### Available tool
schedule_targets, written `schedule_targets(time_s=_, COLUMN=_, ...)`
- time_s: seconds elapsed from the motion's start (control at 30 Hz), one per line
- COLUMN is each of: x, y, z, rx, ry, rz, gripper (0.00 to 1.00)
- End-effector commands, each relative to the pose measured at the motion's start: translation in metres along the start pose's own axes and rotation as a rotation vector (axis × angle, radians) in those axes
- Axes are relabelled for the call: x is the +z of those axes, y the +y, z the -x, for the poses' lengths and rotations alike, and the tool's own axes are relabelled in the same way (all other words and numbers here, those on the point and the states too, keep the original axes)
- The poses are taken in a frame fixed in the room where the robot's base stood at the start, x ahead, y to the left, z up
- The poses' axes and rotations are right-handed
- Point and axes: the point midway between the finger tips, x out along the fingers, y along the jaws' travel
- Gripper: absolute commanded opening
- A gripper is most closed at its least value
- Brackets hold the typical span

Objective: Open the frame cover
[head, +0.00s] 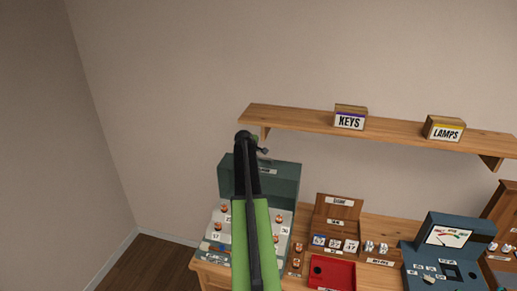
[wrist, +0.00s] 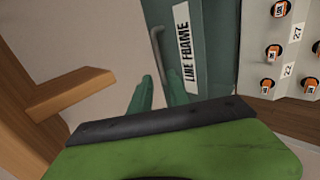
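The line frame's dark green cover (head: 284,182) stands up at the back of the pale jack panel (head: 283,215), whose orange jacks and number tags are exposed. In the wrist view, the cover (wrist: 218,55) carries a "LINE FRAME" label (wrist: 186,45). A grey bar handle (wrist: 156,48) runs along its edge. My gripper (wrist: 160,93) has its two green fingertips apart, close to the handle's lower end in the picture. The handle end shows between the tips, but I cannot tell whether they surround or touch it. My green arm hides part of the frame in the head view.
A wooden shelf (head: 300,118) with KEYS (head: 350,117) and LAMPS (head: 445,128) boxes hangs above; it also shows close by in the wrist view (wrist: 65,92). Right of the frame stand a wooden box (head: 338,209), a red tray (head: 340,272) and a blue meter console (head: 455,233).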

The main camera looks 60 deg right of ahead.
Motion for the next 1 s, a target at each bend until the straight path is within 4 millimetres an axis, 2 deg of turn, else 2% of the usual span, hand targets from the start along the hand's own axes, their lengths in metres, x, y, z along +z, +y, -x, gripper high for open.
schedule_targets(time_s=0.03, x=0.001, y=0.004, z=0.019, rx=0.0, ry=0.0, rz=0.001, gripper=0.22)
schedule_targets(time_s=0.2, x=0.0, y=0.002, z=0.039, rx=0.0, ry=-0.001, rz=0.002, gripper=0.22)
schedule_targets(time_s=0.8, x=-0.002, y=-0.001, z=0.041, rx=0.0, ry=0.001, rz=0.002, gripper=0.22)
schedule_targets(time_s=0.87, x=-0.013, y=-0.007, z=0.039, rx=0.0, ry=0.01, rz=0.011, gripper=0.22)
schedule_targets(time_s=0.9, x=-0.027, y=-0.015, z=0.038, rx=0.0, ry=0.021, rz=0.022, gripper=0.22)
schedule_targets(time_s=0.97, x=-0.059, y=-0.033, z=0.037, rx=0.0, ry=0.048, rz=0.048, gripper=0.22)
schedule_targets(time_s=1.0, x=-0.086, y=-0.049, z=0.037, rx=0.0, ry=0.071, rz=0.071, gripper=0.22)
